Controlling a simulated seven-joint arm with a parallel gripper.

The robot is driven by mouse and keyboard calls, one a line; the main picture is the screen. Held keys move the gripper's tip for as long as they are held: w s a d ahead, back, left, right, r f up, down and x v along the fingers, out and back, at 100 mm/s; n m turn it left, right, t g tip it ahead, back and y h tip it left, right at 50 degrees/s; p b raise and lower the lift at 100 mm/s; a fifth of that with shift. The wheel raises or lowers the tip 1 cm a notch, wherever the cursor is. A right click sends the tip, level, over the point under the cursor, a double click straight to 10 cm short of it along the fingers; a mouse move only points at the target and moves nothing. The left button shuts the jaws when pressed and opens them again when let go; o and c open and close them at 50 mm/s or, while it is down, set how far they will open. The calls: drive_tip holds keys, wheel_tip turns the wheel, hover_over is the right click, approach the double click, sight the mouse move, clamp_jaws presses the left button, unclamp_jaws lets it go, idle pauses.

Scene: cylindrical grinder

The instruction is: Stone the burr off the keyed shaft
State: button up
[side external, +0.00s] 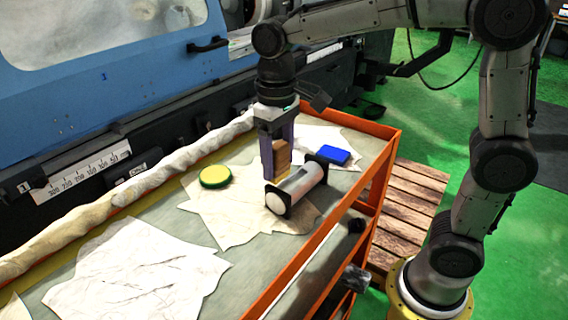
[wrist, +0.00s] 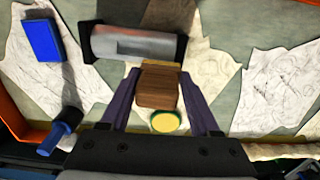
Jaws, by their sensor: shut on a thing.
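The shaft (side external: 300,182) is a pale grey cylinder lying between two black end supports on the cart top. It also shows in the wrist view (wrist: 145,48), with a dark patch on its side. I cannot make out a burr. My gripper (side external: 277,165) points down with its purple fingers shut on a brown, wood-grained block (side external: 283,152). The block also shows between the fingers in the wrist view (wrist: 158,88). The block is just left of the shaft in the side view; I cannot tell whether they touch.
A yellow disc with a green rim (side external: 215,176) lies left of the gripper. A blue block (side external: 334,155) lies behind the shaft. Creased papers (side external: 135,270) cover much of the cart top. An orange rim (side external: 285,275) edges the cart, and the blue grinder (side external: 100,90) stands behind it.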

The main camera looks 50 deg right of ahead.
drive_tip(key=shift+r, duration=3.55)
